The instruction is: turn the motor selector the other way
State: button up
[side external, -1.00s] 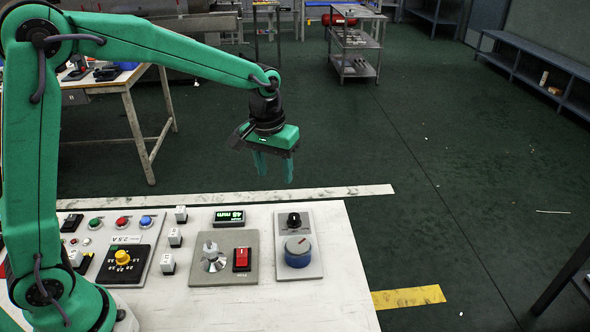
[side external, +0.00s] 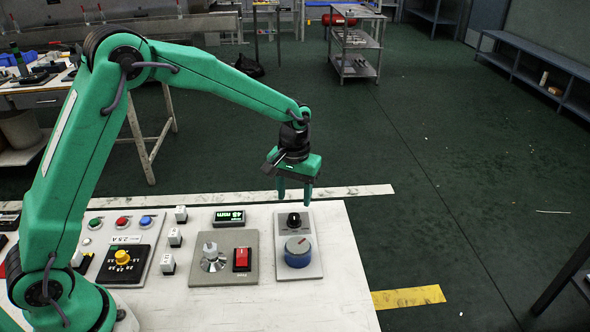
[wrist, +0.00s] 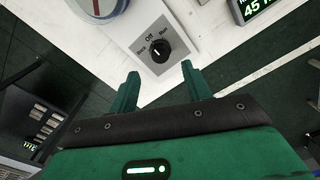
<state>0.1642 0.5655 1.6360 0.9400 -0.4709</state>
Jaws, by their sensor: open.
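The motor selector is most likely the small black rotary knob (side external: 294,220) at the top of the light plate on the right of the bench. In the wrist view the knob (wrist: 157,50) has a white pointer line, with a label reading "Off" above it and a word on either side. My gripper (side external: 294,192) hangs above and just behind the knob in the side view, fingers pointing down. Its fingers (wrist: 159,80) are apart and empty, with the knob showing beyond the gap between them. Nothing touches the knob.
A large blue-grey dial (side external: 298,252) with a red line sits on the same plate, in front of the knob. To the left are a red rocker switch (side external: 242,259), a silver selector (side external: 212,258) and a green-lit display (side external: 229,216). The air around my gripper is free.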

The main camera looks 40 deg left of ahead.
aim_at(294, 216)
jog(key=shift+f, duration=3.05)
jog(key=shift+c, duration=0.2)
jog(key=c, duration=1)
